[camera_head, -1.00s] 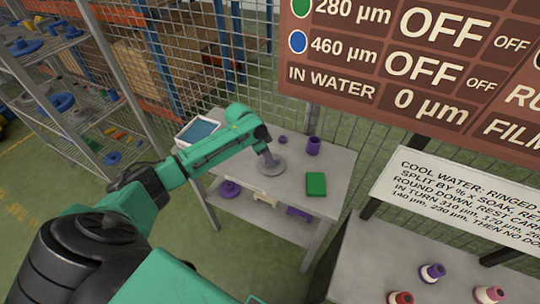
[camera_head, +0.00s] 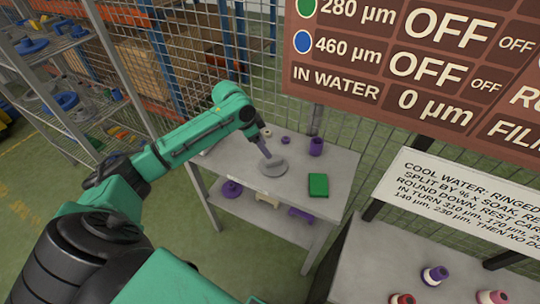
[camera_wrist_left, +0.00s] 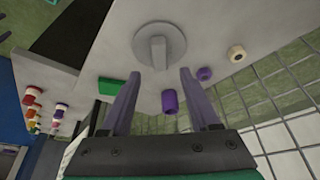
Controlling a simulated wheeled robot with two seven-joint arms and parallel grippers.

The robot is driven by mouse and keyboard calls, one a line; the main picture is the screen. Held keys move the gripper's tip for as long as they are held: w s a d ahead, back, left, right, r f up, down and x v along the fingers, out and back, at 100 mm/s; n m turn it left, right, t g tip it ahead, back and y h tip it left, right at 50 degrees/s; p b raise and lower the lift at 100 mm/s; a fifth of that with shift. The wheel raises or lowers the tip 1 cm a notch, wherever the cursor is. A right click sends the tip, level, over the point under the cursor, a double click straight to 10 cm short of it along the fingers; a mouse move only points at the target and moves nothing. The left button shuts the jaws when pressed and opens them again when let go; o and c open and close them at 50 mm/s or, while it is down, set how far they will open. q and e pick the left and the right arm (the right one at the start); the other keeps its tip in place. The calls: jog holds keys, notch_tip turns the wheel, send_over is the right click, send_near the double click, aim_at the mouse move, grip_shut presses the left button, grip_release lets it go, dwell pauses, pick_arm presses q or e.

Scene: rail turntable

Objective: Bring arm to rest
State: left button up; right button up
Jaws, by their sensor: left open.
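My left arm reaches in from the left in the head view. My left gripper (camera_head: 263,147) is over the small grey table (camera_head: 230,165), pointing down near a grey round disc with a raised ridge (camera_head: 275,168). In the left wrist view the gripper (camera_wrist_left: 160,75) has its two fingers spread with nothing between them. The disc (camera_wrist_left: 172,38) lies past the fingertips there, and the ridge looks free of them. Whether a fingertip touches the disc is hard to tell. My right gripper is not in view.
On the table are a green block (camera_head: 318,185), a purple cylinder (camera_head: 316,146), a small purple piece (camera_head: 286,140) and a cream ring (camera_head: 267,132). Wire mesh stands behind. A shelf rack (camera_head: 75,75) is at left. A second table (camera_head: 375,270) with spools is at lower right.

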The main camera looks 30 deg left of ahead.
pick_arm(q)
jog(key=v, duration=0.4)
jog(key=shift+s+r, duration=0.1)
jog(key=shift+r, duration=0.2)
